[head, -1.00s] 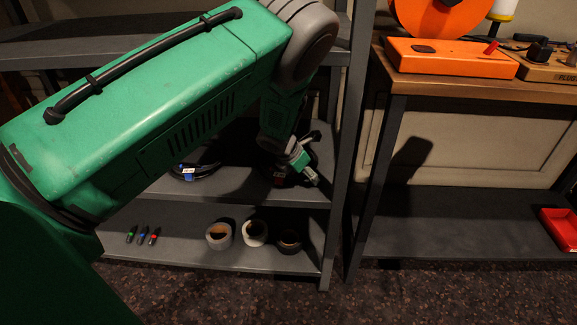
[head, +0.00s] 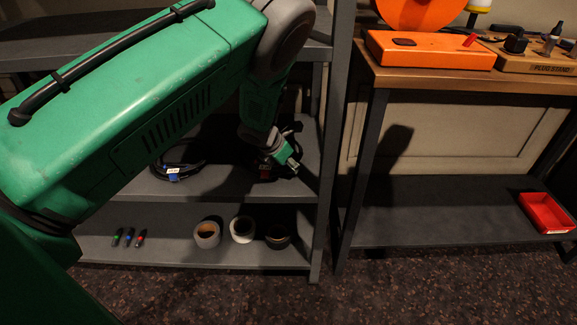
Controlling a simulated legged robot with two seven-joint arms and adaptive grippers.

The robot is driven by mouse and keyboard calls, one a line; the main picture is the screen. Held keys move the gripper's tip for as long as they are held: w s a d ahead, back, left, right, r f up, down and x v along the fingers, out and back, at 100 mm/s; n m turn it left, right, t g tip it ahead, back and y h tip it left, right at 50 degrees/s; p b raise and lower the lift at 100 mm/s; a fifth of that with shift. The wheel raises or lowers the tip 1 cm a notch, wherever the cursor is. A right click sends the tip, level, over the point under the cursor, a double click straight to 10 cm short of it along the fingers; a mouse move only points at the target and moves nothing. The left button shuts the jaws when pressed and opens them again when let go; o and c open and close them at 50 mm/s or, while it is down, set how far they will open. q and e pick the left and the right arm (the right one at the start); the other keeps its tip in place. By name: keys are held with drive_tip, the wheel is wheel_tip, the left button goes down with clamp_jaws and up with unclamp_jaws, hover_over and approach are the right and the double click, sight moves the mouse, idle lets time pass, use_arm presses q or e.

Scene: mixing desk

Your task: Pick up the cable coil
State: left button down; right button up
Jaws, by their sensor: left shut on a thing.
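My left gripper (head: 290,164) reaches down over the middle shelf at its right end and is shut on a black cable coil with a red tag (head: 265,173). Much of that coil is dark or hidden by the gripper, so I cannot tell whether it touches the shelf. Another black cable coil (head: 178,174), with a blue and white tag, lies on the same shelf to the left, partly hidden by my arm. My right gripper is out of view.
The grey shelf unit's upright (head: 329,160) stands just right of the gripper. The lower shelf holds several tape rolls (head: 207,234) and small markers (head: 128,237). A wooden-topped bench at right carries an orange box (head: 430,50) and a plug stand (head: 540,63). A red tray (head: 547,213) sits below.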

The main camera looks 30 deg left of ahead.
use_arm(q)
wheel_tip(320, 180, up, 3)
drive_tip(key=shift+w+a+f+p, duration=0.1)
drive_tip(key=shift+f+p, duration=0.05)
drive_tip(key=shift+p, duration=0.4)
drive_tip(key=s+a+p, duration=0.2)
drive_tip(key=s+a, duration=0.2)
drive_tip(key=s, duration=1.3)
drive_tip(key=shift+s+f, duration=0.25)
drive_tip(key=shift+s, duration=0.05)
drive_tip(key=shift+p, duration=0.3)
